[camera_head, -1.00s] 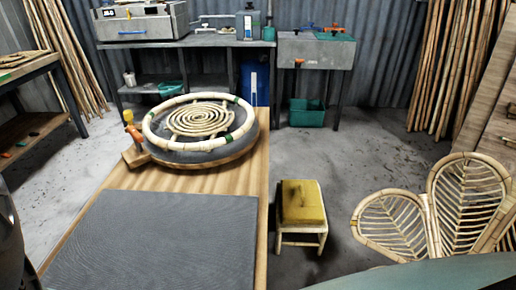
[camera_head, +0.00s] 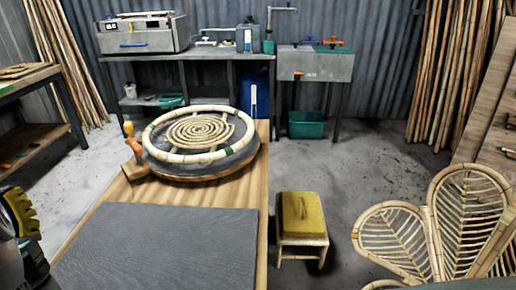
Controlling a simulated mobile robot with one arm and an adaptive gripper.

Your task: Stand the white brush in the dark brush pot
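I cannot make out the white brush or the dark brush pot in this view. What looks like part of my gripper (camera_head: 20,212), yellow and ridged with dark parts, shows at the left edge, cut off by the frame. Its fingertips and anything between them cannot be told. It is beside the left side of the wooden workbench (camera_head: 264,190), near the grey mat (camera_head: 160,250).
A round rattan frame with a spiral (camera_head: 198,130) lies on the bench, with an orange clamp (camera_head: 134,146) beside it. A yellow-topped stool (camera_head: 302,218) and a leaf-shaped rattan chair (camera_head: 440,225) stand right. A metal table (camera_head: 200,54) and sink (camera_head: 315,64) line the back.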

